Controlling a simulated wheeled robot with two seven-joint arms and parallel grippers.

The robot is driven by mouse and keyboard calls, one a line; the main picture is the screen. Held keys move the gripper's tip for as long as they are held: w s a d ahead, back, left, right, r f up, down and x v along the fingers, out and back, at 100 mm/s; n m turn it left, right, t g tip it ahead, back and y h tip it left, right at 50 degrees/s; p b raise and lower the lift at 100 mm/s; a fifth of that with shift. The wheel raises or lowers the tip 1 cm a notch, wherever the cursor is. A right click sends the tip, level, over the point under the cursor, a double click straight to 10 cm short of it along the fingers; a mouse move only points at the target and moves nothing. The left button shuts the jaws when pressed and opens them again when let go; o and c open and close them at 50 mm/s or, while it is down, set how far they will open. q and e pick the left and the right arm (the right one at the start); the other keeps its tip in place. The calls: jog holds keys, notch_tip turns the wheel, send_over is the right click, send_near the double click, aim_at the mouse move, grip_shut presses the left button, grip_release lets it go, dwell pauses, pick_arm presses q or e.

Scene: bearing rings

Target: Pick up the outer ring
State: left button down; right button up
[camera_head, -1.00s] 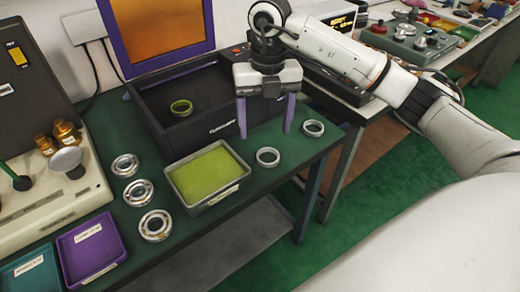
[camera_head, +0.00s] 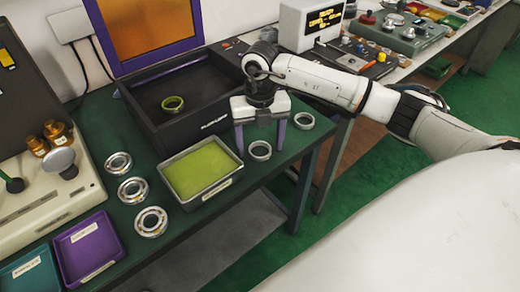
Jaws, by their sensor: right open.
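Two plain metal rings lie on the green bench top near its right end. One ring (camera_head: 260,150) is beside the tray, and the other ring (camera_head: 304,121) is farther right. The pictures do not settle which one is the outer ring. My right gripper (camera_head: 260,147) points down, open, with its purple fingers apart on either side of the nearer ring in this view. I cannot tell whether the fingertips reach down to it. The gripper holds nothing. My left gripper is not in view.
A metal tray with a yellow-green surface (camera_head: 231,179) stands left of the rings. Several assembled bearings (camera_head: 131,190) stand in a row farther left. A purple tray (camera_head: 93,270) is at front left.

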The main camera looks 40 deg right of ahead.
jog(key=c, duration=1.2)
jog(key=shift+r, duration=0.1)
